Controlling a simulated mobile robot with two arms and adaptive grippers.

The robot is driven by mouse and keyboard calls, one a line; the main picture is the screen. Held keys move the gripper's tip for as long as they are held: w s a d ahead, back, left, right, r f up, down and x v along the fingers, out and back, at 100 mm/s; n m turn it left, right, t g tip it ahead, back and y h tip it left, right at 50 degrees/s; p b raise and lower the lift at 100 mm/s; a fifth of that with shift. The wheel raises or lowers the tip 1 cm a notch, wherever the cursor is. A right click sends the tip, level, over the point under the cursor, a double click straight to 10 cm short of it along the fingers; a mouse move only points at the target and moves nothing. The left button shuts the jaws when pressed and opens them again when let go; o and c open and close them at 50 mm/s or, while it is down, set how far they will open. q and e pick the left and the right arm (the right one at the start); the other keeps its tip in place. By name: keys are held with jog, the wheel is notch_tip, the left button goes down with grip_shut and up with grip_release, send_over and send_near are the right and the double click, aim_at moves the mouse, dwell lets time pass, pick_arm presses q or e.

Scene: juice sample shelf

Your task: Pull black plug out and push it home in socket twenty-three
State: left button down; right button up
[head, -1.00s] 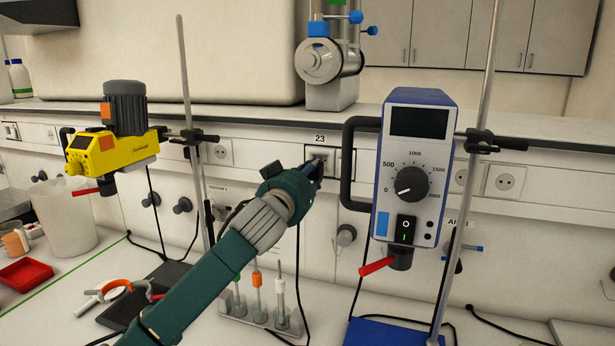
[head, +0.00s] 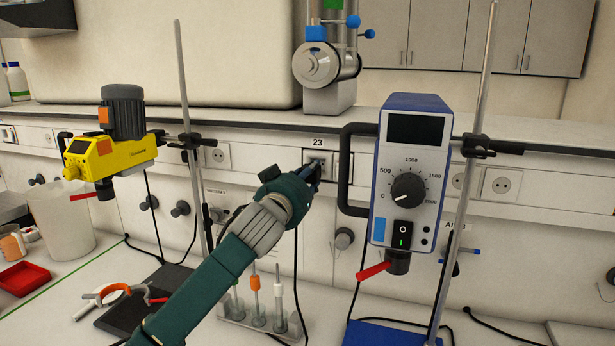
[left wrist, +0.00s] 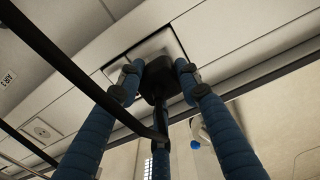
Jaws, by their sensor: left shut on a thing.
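My left gripper (head: 317,168) reaches up to the wall socket under the label 23 (head: 318,142). In the left wrist view its blue fingers (left wrist: 158,78) are shut around the black plug (left wrist: 157,88), with a black cable running down from it. The plug's front is right at the pale plate of socket twenty-three (left wrist: 150,47); I cannot tell how deep it sits. In the head view the gripper hides the plug and part of the socket plate (head: 310,158). My right gripper is in neither view.
A blue-and-grey stirrer box (head: 412,145) with a black handle stands close right of the socket. A yellow stirrer (head: 105,155) on a rod stand is at left. A tube rack (head: 255,322) is below my arm.

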pick_arm(q)
jog(key=shift+w+d, duration=0.25)
jog(key=shift+w, duration=0.4)
jog(key=shift+r, duration=0.1)
dwell(0.4)
jog(key=shift+p+x, duration=0.35)
jog(key=shift+x, duration=0.6)
jog(key=shift+w, duration=0.1)
dwell(0.7)
jog(key=shift+r+p, duration=0.25)
jog(key=shift+p, duration=0.05)
